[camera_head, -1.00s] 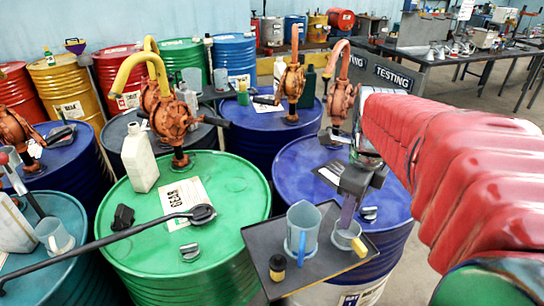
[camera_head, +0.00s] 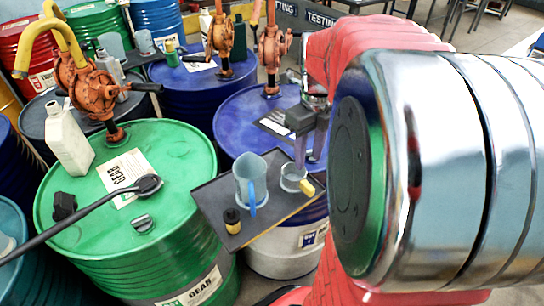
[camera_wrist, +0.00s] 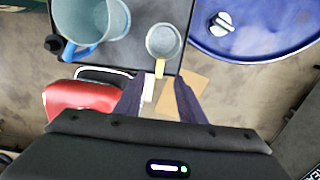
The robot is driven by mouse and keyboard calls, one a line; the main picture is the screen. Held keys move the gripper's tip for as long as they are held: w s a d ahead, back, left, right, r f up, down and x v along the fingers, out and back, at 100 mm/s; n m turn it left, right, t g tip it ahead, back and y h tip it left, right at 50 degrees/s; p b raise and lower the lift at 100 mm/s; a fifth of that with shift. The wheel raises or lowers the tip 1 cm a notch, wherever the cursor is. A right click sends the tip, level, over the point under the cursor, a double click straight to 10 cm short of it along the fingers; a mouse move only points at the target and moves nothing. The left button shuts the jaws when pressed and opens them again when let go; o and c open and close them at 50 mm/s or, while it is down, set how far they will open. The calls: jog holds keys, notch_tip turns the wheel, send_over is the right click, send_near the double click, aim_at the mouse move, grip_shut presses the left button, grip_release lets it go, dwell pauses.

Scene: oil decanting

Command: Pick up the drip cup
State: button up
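The drip cup (camera_head: 292,180) is a small, clear grey cup with a yellow handle. It stands upright on the dark tray (camera_head: 237,190), near its right edge. In the wrist view the cup (camera_wrist: 163,40) is seen from above, its yellow handle pointing toward my fingers. My gripper (camera_wrist: 158,84) is open, its two dark fingers apart on either side of the line of the handle. Nothing is clearly held between them. In the head view my gripper (camera_head: 308,153) hangs just above and behind the cup; contact cannot be told.
A larger clear jug (camera_head: 250,178) with a blue handle stands left of the cup. A small dark bottle with a yellow band (camera_head: 232,220) is at the tray's front. A green drum (camera_head: 180,165) and a blue drum (camera_head: 235,115) carry pumps and loose items nearby.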

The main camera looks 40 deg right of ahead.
aim_at(305, 182)
notch_tip(305, 182, down, 7)
jog(key=shift+r, duration=0.2)
dwell(0.3)
jog(key=shift+w+f, duration=0.15)
jog(key=shift+f, duration=2.5)
grip_shut()
